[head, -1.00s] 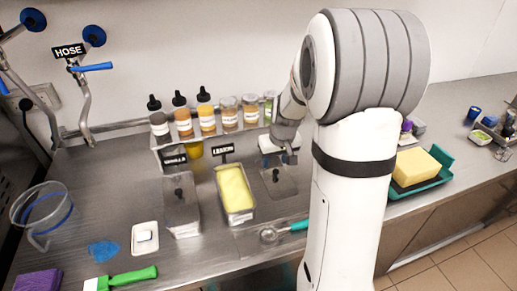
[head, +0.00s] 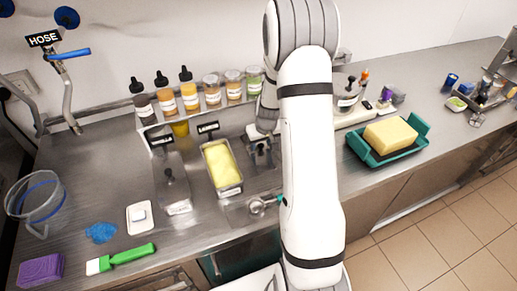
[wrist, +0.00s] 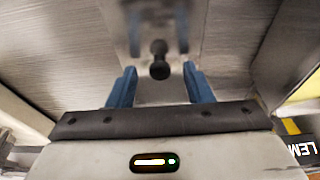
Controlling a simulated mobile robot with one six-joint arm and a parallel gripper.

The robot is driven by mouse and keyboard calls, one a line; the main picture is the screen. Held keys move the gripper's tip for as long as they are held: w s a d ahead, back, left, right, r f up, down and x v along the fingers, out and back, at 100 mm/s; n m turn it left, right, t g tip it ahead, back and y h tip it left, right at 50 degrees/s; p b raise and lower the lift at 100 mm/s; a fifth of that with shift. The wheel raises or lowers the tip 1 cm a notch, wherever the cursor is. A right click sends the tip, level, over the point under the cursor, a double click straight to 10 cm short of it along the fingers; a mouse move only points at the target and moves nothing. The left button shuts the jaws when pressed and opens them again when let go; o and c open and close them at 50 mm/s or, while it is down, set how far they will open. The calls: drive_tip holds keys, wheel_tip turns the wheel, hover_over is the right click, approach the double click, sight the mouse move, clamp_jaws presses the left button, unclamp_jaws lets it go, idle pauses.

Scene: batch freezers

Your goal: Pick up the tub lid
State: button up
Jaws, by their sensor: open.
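The tub lid is a clear, flat plate (head: 268,162) with a dark knob. It lies on the steel counter just right of the yellow-filled tub (head: 222,168), partly hidden by my arm. In the wrist view the lid (wrist: 160,97) shows below my fingers, its black round-topped knob (wrist: 160,60) between them. My gripper (head: 261,148) is over the lid, and its blue fingers (wrist: 160,82) are apart on either side of the knob. I cannot tell whether they touch it. A second clear tub (head: 172,190), with a knobbed lid on top, stands left of the yellow one.
Several bottles and jars (head: 190,96) line a rack behind the tubs. A scoop (head: 257,206) lies in front. A teal tray (head: 368,154) holding a yellow block stands right of my arm. A green-handled brush (head: 133,253) and white dish (head: 139,217) lie front left.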

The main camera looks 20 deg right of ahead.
drive_tip(key=shift+f, duration=0.1)
drive_tip(key=shift+c, duration=0.6)
clamp_jaws()
